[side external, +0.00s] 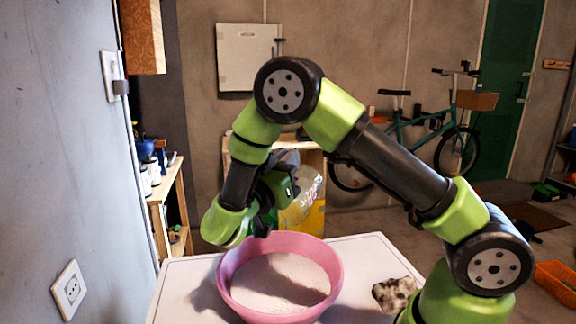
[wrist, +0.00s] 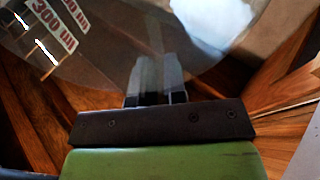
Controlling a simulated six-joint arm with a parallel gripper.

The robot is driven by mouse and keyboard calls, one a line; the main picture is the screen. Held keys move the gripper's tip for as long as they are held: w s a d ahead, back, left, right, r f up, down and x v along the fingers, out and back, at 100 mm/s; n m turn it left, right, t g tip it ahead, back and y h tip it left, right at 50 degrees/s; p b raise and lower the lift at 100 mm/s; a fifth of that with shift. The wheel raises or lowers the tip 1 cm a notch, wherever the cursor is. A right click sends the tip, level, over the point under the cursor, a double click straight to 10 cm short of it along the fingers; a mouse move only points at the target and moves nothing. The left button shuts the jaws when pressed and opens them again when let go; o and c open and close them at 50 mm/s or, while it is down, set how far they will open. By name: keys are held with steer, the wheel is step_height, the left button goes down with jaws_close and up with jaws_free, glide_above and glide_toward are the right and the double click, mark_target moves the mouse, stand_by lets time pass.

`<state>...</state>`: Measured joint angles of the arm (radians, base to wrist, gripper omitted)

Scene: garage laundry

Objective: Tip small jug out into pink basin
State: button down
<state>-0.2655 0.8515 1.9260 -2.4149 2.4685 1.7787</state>
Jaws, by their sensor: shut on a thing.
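The small jug is clear, with red measuring marks. It shows in the wrist view (wrist: 105,62) across the top, a white mass (wrist: 215,22) seen inside or through it. In the side view the jug (side external: 308,186) is partly hidden behind my gripper (side external: 285,182), above the back of the basin. The fingers in the wrist view (wrist: 155,82) are shut on the jug. I cannot tell exactly how far it is tilted. The pink basin (side external: 228,267) stands on the white table below, with a pale, powdery-looking surface inside.
A mottled, sponge-like lump (side external: 395,293) lies on the white table (side external: 370,256) to the right of the basin. A wooden shelf (side external: 172,195) stands at the left wall. A yellow object (side external: 305,218) stands behind the table. A bicycle (side external: 440,145) is far back.

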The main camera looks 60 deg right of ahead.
steer(key=shift+r, duration=3)
steer(key=y, duration=0.2)
steer(key=r+y, duration=0.1)
steer(key=y, duration=0.4)
steer(key=shift+r, duration=0.1)
